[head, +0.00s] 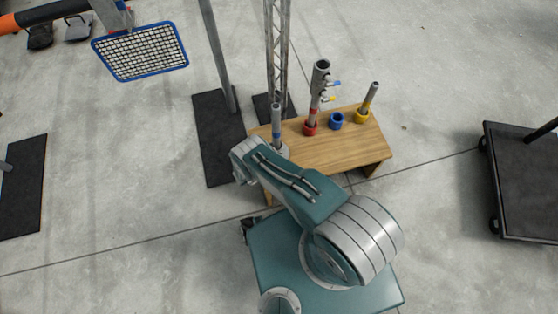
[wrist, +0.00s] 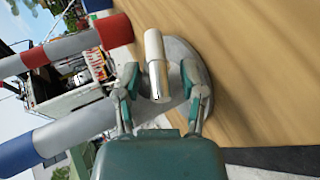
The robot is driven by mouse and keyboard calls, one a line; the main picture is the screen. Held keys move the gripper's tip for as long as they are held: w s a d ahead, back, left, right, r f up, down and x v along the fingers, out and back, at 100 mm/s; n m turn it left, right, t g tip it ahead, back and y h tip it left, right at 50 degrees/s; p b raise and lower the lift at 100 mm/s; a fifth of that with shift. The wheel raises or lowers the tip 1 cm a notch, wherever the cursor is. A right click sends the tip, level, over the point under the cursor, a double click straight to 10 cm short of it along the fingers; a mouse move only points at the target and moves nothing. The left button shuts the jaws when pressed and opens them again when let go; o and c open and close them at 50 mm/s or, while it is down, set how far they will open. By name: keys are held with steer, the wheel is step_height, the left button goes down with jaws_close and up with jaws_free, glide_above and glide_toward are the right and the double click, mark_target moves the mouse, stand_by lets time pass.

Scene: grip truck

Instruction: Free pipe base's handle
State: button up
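The grey round pipe base (head: 282,150) sits at the left end of the wooden table, with a grey pipe (head: 275,110) with a blue band upright in it. In the wrist view the base (wrist: 192,58) is a grey disc against the wood. Its handle (wrist: 156,62), a short bright metal cylinder, sticks out toward the camera. My gripper (wrist: 158,76) has one finger on each side of the handle, with visible gaps, so it is open around it. In the head view my arm hides the gripper and the handle.
The wooden table (head: 340,150) also carries a red-based pipe (head: 312,115) with side knobs, a blue ring (head: 337,121) and a yellow-based pipe (head: 369,100). A lattice mast (head: 277,50) and a pole (head: 217,55) stand behind. A black cart (head: 520,175) is at right.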

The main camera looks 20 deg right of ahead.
steer(key=shift+r, duration=0.1)
stand_by(0.3)
steer(key=v, duration=1.2)
